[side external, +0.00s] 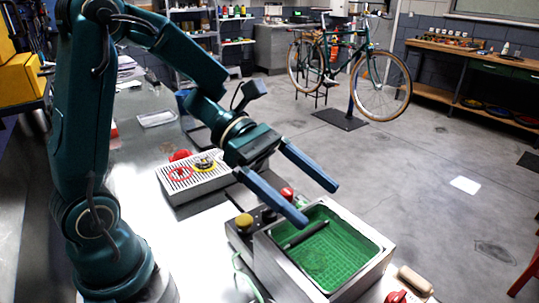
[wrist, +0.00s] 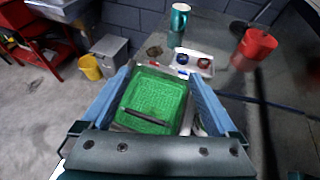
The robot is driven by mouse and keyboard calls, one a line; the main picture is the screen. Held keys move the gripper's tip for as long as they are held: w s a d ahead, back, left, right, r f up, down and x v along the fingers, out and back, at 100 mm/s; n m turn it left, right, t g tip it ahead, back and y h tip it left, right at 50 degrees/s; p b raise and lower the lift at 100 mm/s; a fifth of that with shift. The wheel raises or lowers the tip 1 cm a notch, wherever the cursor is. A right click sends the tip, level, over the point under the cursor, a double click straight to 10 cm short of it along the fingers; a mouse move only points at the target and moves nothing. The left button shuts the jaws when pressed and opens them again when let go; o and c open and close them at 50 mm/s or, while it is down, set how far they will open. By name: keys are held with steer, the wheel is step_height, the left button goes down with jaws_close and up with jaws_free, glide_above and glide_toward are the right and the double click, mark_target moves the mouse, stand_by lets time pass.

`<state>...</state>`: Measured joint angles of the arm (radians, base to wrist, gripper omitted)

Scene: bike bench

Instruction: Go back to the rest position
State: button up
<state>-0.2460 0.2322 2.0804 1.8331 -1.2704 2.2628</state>
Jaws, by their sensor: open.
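My gripper (side external: 318,204) is open and empty, held in the air above the near part of the bench. In the side external view its fingers are spread wide over a metal tray with a green mesh floor (side external: 340,262). A dark, pen-like rod (side external: 306,234) lies on the mesh. The wrist view shows the gripper's two blue fingers (wrist: 160,85) on either side of the green tray (wrist: 163,82), with the dark rod (wrist: 148,117) inside it. The fingers look apart from the tray and rod.
A slatted metal box (side external: 195,178) with red and yellow round parts sits further back on the bench. A yellow knob (side external: 244,221) and a red knob (side external: 287,193) stand beside the tray. The wrist view shows a red cup (wrist: 254,45) and a teal mug (wrist: 180,17).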

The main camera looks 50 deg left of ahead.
steer(key=shift+s+a+r, duration=0.1)
steer(key=shift+a+r, duration=0.05)
steer(key=shift+a, duration=0.1)
steer(key=shift+d, duration=0.1)
